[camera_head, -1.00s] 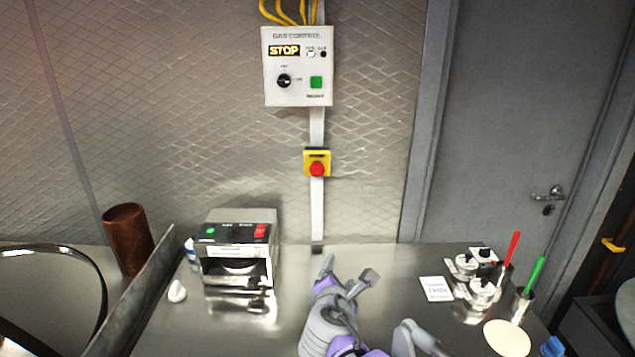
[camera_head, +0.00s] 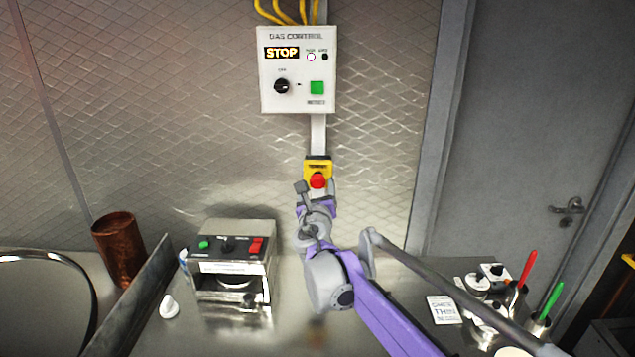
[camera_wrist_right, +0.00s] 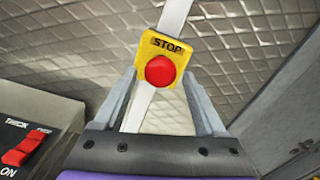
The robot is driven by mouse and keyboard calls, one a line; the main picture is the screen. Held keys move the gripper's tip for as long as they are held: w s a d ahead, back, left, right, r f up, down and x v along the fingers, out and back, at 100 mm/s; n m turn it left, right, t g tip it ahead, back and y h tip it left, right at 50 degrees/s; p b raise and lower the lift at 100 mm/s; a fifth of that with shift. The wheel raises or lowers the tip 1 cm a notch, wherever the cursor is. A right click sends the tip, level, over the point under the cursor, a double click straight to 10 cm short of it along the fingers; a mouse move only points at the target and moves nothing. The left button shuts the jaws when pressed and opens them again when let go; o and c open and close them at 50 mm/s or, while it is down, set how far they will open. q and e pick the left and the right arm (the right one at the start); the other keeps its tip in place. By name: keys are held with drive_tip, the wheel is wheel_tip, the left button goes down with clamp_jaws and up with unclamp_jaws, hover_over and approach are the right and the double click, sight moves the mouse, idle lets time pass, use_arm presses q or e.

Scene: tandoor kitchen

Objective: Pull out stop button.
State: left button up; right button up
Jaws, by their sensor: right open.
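The stop button is a red mushroom knob (camera_head: 318,180) on a yellow box (camera_head: 317,164) fixed to the wall below the gas control panel. My right gripper (camera_head: 316,188) is raised in front of it, and part of the box's lower edge is hidden. In the right wrist view the red knob (camera_wrist_right: 160,70) and the yellow plate (camera_wrist_right: 172,47) marked STOP appear beyond and between the two fingers of my right gripper (camera_wrist_right: 162,88). The fingers are spread apart, with nothing between them that I can see held. I cannot tell the exact gap to the knob. My left gripper is not in view.
The gas control panel (camera_head: 298,70) with a lit STOP sign hangs above. A metal machine (camera_head: 232,262) with a red switch stands on the counter at left. A copper cylinder (camera_head: 118,250) stands further left. Cups with red and green handles stand at right. A door (camera_head: 540,120) is behind.

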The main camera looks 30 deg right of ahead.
drive_tip(key=shift+x, duration=1.1)
clamp_jaws()
